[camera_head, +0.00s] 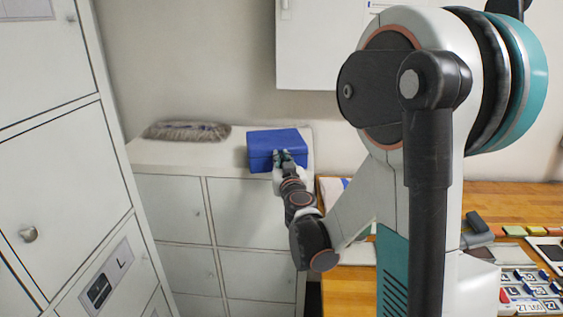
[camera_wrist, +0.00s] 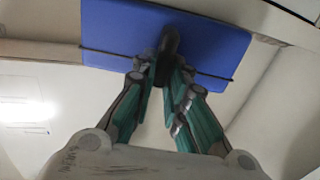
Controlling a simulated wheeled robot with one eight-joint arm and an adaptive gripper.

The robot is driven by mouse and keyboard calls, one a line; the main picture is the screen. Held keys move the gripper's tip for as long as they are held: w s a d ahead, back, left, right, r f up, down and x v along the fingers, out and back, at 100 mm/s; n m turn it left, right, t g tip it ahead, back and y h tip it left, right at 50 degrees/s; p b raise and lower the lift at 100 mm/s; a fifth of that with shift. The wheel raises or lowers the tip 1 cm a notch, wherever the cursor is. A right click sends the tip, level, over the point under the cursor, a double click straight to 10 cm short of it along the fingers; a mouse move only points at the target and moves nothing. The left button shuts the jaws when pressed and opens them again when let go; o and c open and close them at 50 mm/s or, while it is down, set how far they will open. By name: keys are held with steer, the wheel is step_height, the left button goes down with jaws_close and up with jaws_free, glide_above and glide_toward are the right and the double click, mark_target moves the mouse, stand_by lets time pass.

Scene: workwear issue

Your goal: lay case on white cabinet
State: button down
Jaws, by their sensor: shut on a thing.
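The case (camera_head: 276,145) is a blue box, seen at the right end of the white cabinet's top in the head view. It also fills the top middle of the wrist view (camera_wrist: 120,30). The white cabinet (camera_head: 180,152) is low, with several doors. My gripper (camera_head: 282,158) is shut on the front side of the case; its fingers show in the wrist view (camera_wrist: 168,60). The case looks level over the cabinet top. I cannot tell whether its underside touches the top. The part of the case behind the fingers is hidden.
A grey-brown fluffy duster-like thing (camera_head: 187,131) lies on the cabinet top's left part. Tall lockers (camera_head: 65,150) stand at the left. A wall cabinet (camera_head: 308,45) hangs above. A wooden table (camera_head: 350,290) with several small items is at the right. Some cabinet top is clear between duster and case.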

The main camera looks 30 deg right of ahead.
steer(key=c, duration=1.7)
jaws_free()
steer(key=shift+o, duration=0.5)
steer(key=p+v, duration=0.1)
steer(key=v, duration=1.1)
steer(key=shift+r, duration=0.1)
